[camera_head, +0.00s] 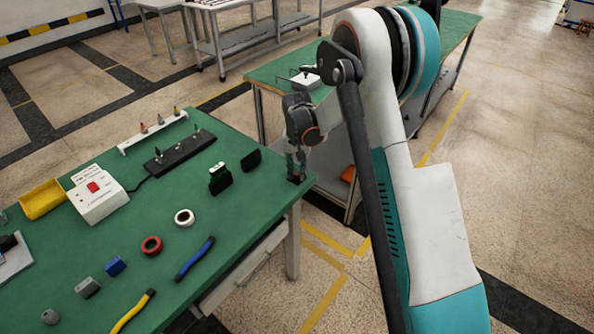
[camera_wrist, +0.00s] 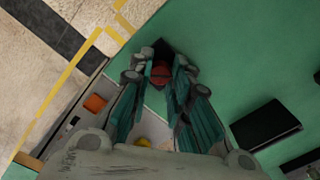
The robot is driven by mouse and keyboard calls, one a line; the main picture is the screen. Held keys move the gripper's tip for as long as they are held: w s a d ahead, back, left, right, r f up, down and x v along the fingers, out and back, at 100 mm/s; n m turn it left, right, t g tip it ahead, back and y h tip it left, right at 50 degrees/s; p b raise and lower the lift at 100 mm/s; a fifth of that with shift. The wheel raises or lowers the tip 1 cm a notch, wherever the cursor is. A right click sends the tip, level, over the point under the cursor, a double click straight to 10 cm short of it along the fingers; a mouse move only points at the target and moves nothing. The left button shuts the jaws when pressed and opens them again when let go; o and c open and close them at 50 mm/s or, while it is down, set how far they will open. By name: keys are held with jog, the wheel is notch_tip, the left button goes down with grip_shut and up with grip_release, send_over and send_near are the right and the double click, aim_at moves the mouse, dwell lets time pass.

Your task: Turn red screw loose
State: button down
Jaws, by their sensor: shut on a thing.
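The red screw (camera_wrist: 160,72) shows in the wrist view as a round red head between my fingertips, with a dark block (camera_wrist: 161,47) just beyond it. My gripper (camera_head: 296,172) points down at the right corner of the green table in the head view, and its fingers are shut on the red screw. In the head view the screw is mostly hidden by the fingers, and only a dark base shows at the table corner. I cannot tell how far the screw is turned.
A black block (camera_head: 251,160) lies left of my gripper. A second green bench (camera_head: 270,78) stands behind.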

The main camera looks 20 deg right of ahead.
jog(key=n, duration=0.6)
jog(key=n+b, duration=0.1)
jog(key=n, duration=0.5)
jog(key=shift+n, duration=0.4)
jog(key=n, duration=1.2)
jog(key=shift+n, duration=0.4)
jog(key=c, duration=1.4)
grip_release()
jog(key=shift+c, duration=0.2)
